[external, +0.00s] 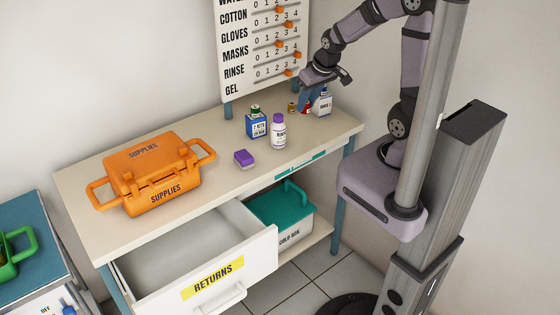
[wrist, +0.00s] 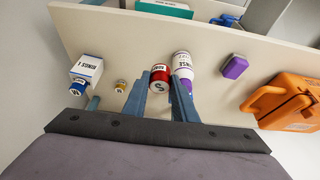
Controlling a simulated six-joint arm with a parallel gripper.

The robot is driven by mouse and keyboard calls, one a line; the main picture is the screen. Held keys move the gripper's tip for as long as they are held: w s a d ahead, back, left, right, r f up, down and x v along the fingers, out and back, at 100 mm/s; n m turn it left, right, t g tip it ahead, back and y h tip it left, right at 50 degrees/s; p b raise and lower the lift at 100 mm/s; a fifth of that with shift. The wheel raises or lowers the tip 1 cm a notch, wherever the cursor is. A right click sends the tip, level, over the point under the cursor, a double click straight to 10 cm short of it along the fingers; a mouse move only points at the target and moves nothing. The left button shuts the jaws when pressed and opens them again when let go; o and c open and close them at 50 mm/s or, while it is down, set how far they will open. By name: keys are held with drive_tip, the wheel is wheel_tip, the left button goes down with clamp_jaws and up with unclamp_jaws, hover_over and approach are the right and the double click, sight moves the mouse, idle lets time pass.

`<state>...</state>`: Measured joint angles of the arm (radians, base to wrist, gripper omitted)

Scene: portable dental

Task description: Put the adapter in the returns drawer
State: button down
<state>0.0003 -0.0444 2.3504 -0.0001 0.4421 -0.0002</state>
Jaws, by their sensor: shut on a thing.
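In the external view my gripper (external: 308,98) is at the far right end of the counter, and the red cylinder (external: 305,106) is partly hidden. No label in view reads "adapter", so I cannot tell whether the red cylinder is it. A small gold-coloured piece (wrist: 121,86) stands beside the fingers, and also shows in the external view (external: 291,107). The returns drawer (external: 212,280) is pulled open, and its visible inside is empty.
A purple box (external: 244,158) and an orange supplies case (external: 158,178) are farther left. A teal-lidded cold box (external: 282,215) sits below.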

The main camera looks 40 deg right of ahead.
drive_tip(key=shift+r, duration=0.85)
drive_tip(key=w+a, duration=0.2)
drive_tip(key=w+a+n, duration=0.1)
drive_tip(key=w+a, duration=0.1)
drive_tip(key=a, duration=0.1)
drive_tip(key=w+a+n, duration=0.1)
drive_tip(key=w+a, duration=0.1)
drive_tip(key=shift+w+a+r+y, duration=0.25)
drive_tip(key=shift+a+y, duration=0.05)
drive_tip(key=shift+y, duration=0.1)
drive_tip(key=w+a+n, duration=0.2)
drive_tip(key=w+a, duration=0.2)
drive_tip(key=a, duration=0.5)
drive_tip(key=n+y, duration=0.1)
drive_tip(key=n, duration=0.1)
hover_over(221, 156)
drive_tip(key=s, duration=0.2)
drive_tip(key=f, duration=0.1)
drive_tip(key=shift+g, duration=0.3)
drive_tip(key=shift+w+d+f+p, duration=0.15)
drive_tip(key=shift+f+p, duration=0.15)
drive_tip(key=shift+f, duration=2.2)
drive_tip(key=shift+s+d+f+p, duration=0.1)
drive_tip(key=shift+f+p, duration=0.2)
drive_tip(key=shift+f, duration=2.15)
drive_tip(key=shift+w+d+f+p, duration=0.15)
drive_tip(key=shift+f+p, duration=0.15)
drive_tip(key=shift+f, duration=2.2)
drive_tip(key=shift+f, duration=0.1)
